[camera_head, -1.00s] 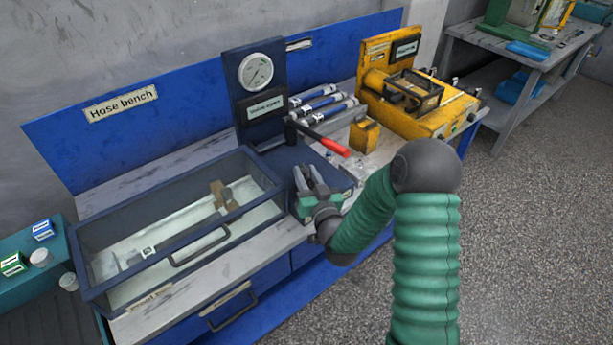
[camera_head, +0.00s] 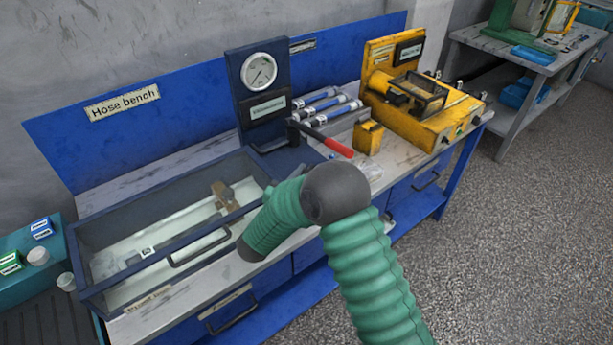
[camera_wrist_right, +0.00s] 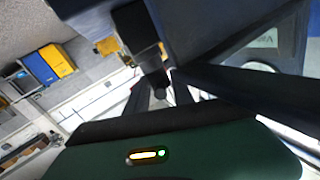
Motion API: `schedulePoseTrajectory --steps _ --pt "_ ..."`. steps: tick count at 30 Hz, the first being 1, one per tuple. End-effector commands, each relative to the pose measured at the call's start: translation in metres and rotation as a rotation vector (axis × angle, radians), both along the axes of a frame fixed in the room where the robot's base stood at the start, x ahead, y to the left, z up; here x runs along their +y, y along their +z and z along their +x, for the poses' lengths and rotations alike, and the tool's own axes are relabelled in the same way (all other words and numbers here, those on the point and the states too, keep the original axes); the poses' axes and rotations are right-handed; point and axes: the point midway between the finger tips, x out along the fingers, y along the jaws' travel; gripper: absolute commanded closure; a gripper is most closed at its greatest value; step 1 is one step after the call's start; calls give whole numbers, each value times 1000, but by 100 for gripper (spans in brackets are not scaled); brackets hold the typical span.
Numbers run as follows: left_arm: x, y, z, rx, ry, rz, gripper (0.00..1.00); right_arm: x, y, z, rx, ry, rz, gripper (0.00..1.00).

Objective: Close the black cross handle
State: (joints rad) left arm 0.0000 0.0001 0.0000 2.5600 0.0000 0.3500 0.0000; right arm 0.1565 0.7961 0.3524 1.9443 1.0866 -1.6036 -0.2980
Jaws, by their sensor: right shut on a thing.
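In the right wrist view, my right gripper (camera_wrist_right: 163,97) is closed around a dark part at the end of a black post, which I take for the black cross handle (camera_wrist_right: 153,82). Its full cross shape and turn angle cannot be made out there. The handle is hidden in that view. My left gripper is not in view.
A glass-topped tank (camera_head: 95,290) stands left of my arm. A red-handled lever (camera_head: 332,144) sticks out right of the gauge. Several blue-and-silver cylinders (camera_head: 322,98) and a yellow machine (camera_head: 425,125) stand farther right.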

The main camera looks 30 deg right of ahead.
Motion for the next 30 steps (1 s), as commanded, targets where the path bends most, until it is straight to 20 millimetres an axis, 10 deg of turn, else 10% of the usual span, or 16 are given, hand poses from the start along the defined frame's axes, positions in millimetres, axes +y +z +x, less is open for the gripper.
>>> schedulePoseTrajectory --steps 19,20,21,30 --pt "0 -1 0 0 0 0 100 1 0 1 -1 -55 2 100" --pt "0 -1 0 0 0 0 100 1 0 1 -1 -55 2 70" --pt "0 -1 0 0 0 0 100 1 0 1 -2 -55 1 65" --pt "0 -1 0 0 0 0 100 0 0 1 -1 -56 0 54"
